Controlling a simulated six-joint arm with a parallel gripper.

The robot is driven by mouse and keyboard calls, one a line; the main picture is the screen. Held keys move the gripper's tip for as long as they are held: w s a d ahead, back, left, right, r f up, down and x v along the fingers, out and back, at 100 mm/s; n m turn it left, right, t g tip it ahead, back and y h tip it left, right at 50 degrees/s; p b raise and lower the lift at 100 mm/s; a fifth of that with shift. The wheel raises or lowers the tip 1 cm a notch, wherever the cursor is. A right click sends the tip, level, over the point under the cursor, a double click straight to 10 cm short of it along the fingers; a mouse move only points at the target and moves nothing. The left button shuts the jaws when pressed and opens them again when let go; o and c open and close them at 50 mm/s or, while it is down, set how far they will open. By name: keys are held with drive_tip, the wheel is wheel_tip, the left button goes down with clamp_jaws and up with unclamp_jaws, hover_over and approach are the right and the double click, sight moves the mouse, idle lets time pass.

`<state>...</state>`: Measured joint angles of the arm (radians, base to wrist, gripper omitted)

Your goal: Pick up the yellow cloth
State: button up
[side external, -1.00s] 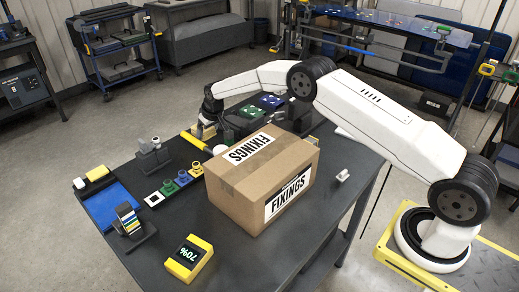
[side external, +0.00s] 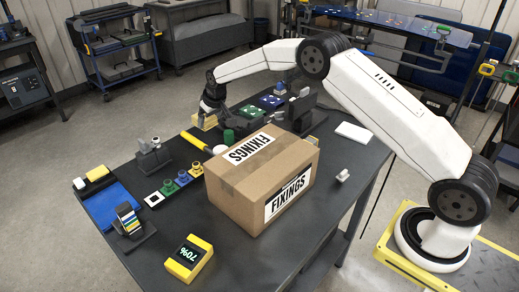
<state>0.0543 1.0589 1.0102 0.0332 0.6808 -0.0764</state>
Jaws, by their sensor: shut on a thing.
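My gripper (side external: 209,116) is over the far left part of the dark table, behind the cardboard box. It is shut on the yellow cloth (side external: 206,123), a small pale yellow piece showing just below and left of the fingers. The cloth appears held above the table top. The fingertips are small and partly hidden by the dark gripper body.
A cardboard box (side external: 246,196) marked FIXINGS fills the table's middle. A yellow-handled tool (side external: 195,141) and green cylinder (side external: 228,137) are close to my gripper. A blue tray (side external: 111,205), coloured rods on a stand (side external: 130,220) and yellow display (side external: 188,258) stand nearer left.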

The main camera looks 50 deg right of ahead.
drive_tip(key=s+r, duration=0.7)
drive_tip(key=s, duration=0.5)
drive_tip(key=shift+a+r, duration=0.25)
drive_tip(key=shift+r, duration=0.15)
drive_tip(key=shift+s, duration=0.1)
idle(0.3)
